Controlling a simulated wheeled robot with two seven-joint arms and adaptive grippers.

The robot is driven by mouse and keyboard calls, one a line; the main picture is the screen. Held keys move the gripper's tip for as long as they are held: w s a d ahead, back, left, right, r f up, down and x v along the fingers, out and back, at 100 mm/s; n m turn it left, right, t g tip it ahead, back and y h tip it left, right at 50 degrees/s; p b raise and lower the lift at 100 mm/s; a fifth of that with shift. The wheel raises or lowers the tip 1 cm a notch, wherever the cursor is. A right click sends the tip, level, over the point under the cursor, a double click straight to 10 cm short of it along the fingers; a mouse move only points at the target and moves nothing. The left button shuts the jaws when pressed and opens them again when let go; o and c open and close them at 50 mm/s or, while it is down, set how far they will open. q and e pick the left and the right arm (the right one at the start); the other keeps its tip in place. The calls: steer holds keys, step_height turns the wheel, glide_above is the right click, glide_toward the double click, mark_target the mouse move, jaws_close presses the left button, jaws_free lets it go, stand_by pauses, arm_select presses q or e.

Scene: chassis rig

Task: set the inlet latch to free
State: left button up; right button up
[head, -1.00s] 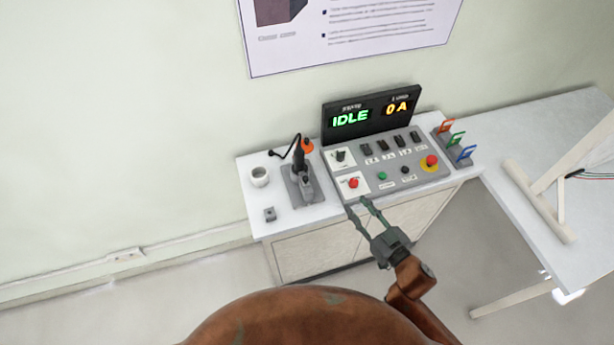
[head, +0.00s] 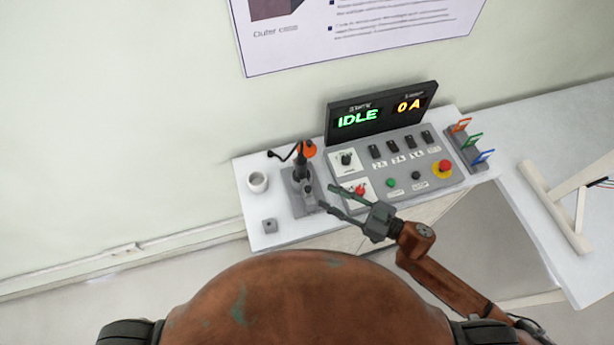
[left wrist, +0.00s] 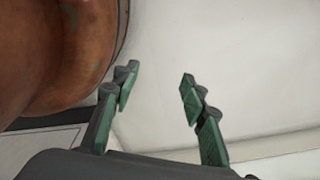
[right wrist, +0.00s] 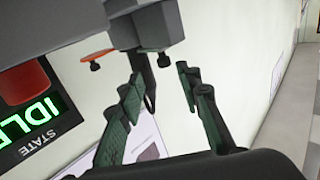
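No label reading "inlet latch" is legible. A grey stand (head: 294,203) with a dark upright part and an orange-red top (head: 308,149) stands left of the control panel. A grey block (right wrist: 155,25) and an orange disc (right wrist: 85,54) show close up in the right wrist view. My right gripper (head: 324,196) points left, its tips beside the stand at the panel's lower left corner. Its fingers (right wrist: 157,76) are apart; a dark stem shows by one finger, and I cannot tell if they touch. My left gripper (left wrist: 158,78) is open and empty, away from the bench.
The panel has a dark selector (head: 346,160), a red knob (head: 361,190), several switches, and a red button (head: 445,167). The display (head: 381,112) reads IDLE and 0 A. Coloured clips (head: 474,141) stand right.

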mark_target(308, 188)
steer(key=x, duration=0.6)
steer(key=shift+a+r, duration=0.15)
steer(key=shift+a, duration=0.6)
steer(key=shift+w+a, duration=0.1)
steer(key=shift+a, duration=0.05)
arm_select(q)
steer(key=shift+s, duration=1.3)
arm_select(e)
jaws_close()
